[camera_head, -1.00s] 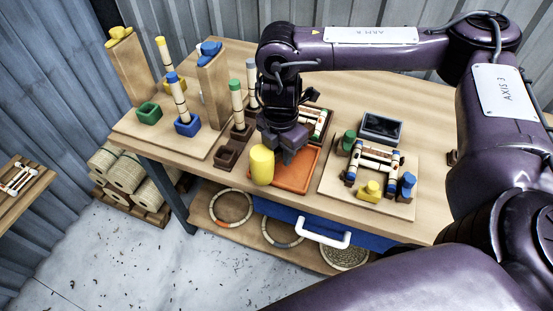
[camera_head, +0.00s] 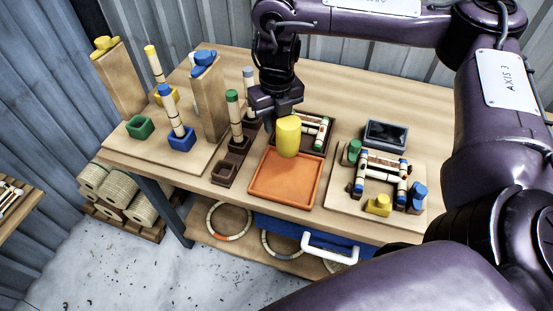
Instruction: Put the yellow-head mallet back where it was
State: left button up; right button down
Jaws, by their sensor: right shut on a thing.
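The mallet's yellow head (camera_head: 288,137) shows at the middle of the table, in front of my right gripper (camera_head: 272,122). My right gripper is shut on the mallet, whose handle is mostly hidden. The head appears above the far edge of an orange tray (camera_head: 285,203). The tray looks empty. My left gripper is not in view.
To the left is a board (camera_head: 195,160) with tall wooden posts, pegs, and green and blue cups. A brown rack (camera_head: 224,172) with upright sticks stands left of the tray. A fixture board (camera_head: 345,205) with blocks stands right. A dark box (camera_head: 385,134) is behind it.

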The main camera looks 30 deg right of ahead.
jog(key=b, duration=0.1)
send_over(275, 165)
notch_tip(275, 165, down, 8)
jog(key=shift+s+f, duration=0.1)
jog(key=shift+f, duration=0.25)
notch_tip(275, 165, down, 5)
jog(key=shift+p, duration=0.3)
jog(key=c, duration=1.7)
grip_release()
jog(key=shift+f, duration=0.15)
jog(key=o, duration=0.4)
jog(key=shift+o, duration=0.2)
